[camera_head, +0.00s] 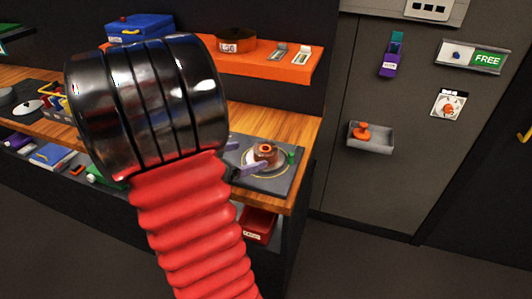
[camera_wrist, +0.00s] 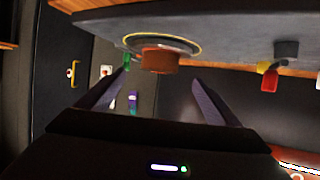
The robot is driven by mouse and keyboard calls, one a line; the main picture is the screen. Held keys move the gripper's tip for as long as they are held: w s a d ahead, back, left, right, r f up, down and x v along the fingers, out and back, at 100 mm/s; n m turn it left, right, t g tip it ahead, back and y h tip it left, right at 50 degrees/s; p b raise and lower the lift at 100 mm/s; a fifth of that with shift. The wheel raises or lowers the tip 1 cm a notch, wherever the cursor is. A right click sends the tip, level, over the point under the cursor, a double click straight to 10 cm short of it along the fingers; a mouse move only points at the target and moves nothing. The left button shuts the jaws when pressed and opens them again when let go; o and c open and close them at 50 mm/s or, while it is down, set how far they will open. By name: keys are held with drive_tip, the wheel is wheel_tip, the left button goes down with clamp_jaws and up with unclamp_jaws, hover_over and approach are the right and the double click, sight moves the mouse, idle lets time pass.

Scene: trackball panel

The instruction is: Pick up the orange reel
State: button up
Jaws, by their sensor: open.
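The orange reel (camera_head: 264,152) is a short brown-orange cylinder with a bright orange ring on top. It sits on a round, yellow-rimmed plate (camera_head: 252,164) on the dark panel at the right end of the wooden counter. In the wrist view the reel (camera_wrist: 160,61) appears ahead of my gripper (camera_wrist: 160,79), roughly centred between its two purple fingers. The fingers are spread, with nothing between them. In the head view my arm hides most of my gripper; parts of the purple fingers show just left of the reel.
A small green part (camera_head: 291,156) stands close to the reel's right; it also shows in the wrist view (camera_wrist: 127,61). A red bin (camera_head: 258,226) is below the counter. An orange shelf (camera_head: 270,67) holds a brown pot (camera_head: 236,40). A grey tray (camera_head: 372,138) is on the cabinet.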

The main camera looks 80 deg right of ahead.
sight(260, 152)
drive_tip(key=shift+x, duration=2)
drive_tip(key=shift+s+d+f, duration=0.1)
drive_tip(key=shift+x, duration=2.5)
drive_tip(key=shift+c, duration=0.4)
drive_tip(key=c, duration=1.1)
wheel_tip(260, 152, up, 10)
